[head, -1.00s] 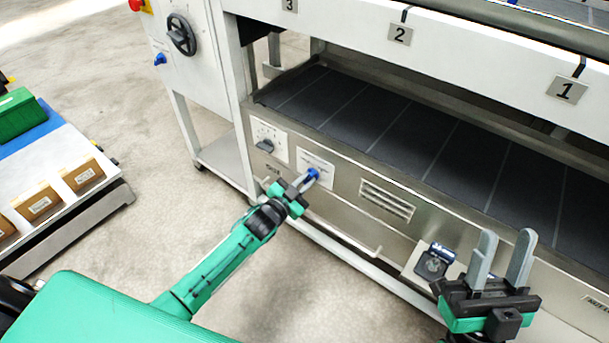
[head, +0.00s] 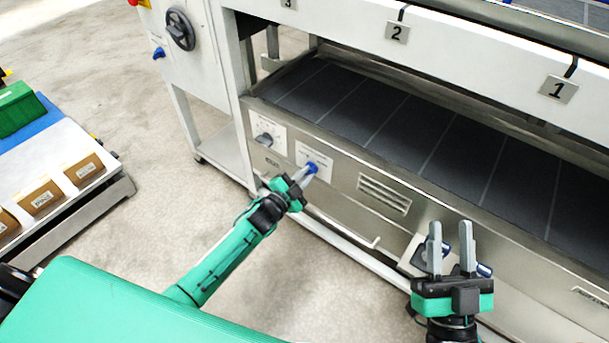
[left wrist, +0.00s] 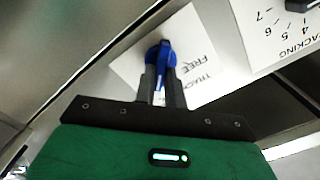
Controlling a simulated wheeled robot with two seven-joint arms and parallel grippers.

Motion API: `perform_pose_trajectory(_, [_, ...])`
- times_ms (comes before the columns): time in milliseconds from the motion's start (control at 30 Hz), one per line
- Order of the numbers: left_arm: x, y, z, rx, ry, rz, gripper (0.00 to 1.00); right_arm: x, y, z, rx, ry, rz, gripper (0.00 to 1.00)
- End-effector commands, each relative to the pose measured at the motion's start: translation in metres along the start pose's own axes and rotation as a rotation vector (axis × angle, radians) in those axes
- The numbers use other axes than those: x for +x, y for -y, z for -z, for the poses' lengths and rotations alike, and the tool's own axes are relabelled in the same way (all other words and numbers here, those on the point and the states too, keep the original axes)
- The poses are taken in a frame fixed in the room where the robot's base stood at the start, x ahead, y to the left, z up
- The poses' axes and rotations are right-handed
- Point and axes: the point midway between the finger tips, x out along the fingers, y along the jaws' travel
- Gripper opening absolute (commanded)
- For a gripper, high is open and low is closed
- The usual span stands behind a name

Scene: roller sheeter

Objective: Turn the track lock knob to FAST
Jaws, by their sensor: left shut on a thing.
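The track lock knob is a blue knob (head: 311,167) on a white label plate (head: 322,157) on the machine's lower front panel. In the left wrist view the blue knob (left wrist: 161,56) sits on its label plate (left wrist: 200,45), where "TRACK" and "FREE" can be read; no "FAST" is visible. My left gripper (head: 306,172) reaches the knob, and its fingers (left wrist: 160,80) are shut on it. The fingers hide part of the knob and label. My right gripper (head: 452,247) is open and empty, fingers pointing up, in front of the panel at the right.
A dial plate (head: 267,139) with a dark knob is left of the track lock plate. A vent (head: 384,193) and a bar handle (head: 345,235) are to the right. A dark box on a plate (head: 418,255) is behind my right gripper. A cart with boxes (head: 60,190) stands at left.

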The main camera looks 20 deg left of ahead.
Motion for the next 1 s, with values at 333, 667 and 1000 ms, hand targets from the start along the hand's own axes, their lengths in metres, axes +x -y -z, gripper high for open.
perform_pose_trajectory(333, [0.000, 0.000, 0.001, 0.001, -0.001, 0.000, 0.34, 0.000, 0.000, 0.000, 0.001, 0.000, 0.000, 0.36])
perform_pose_trajectory(667, [-0.003, 0.000, 0.000, 0.000, 0.000, -0.001, 0.34, 0.000, 0.000, 0.001, 0.001, 0.003, 0.000, 0.36])
perform_pose_trajectory(1000, [-0.056, 0.001, 0.001, -0.001, 0.002, -0.002, 0.34, -0.020, 0.009, -0.045, 0.040, 0.280, -0.004, 0.36])
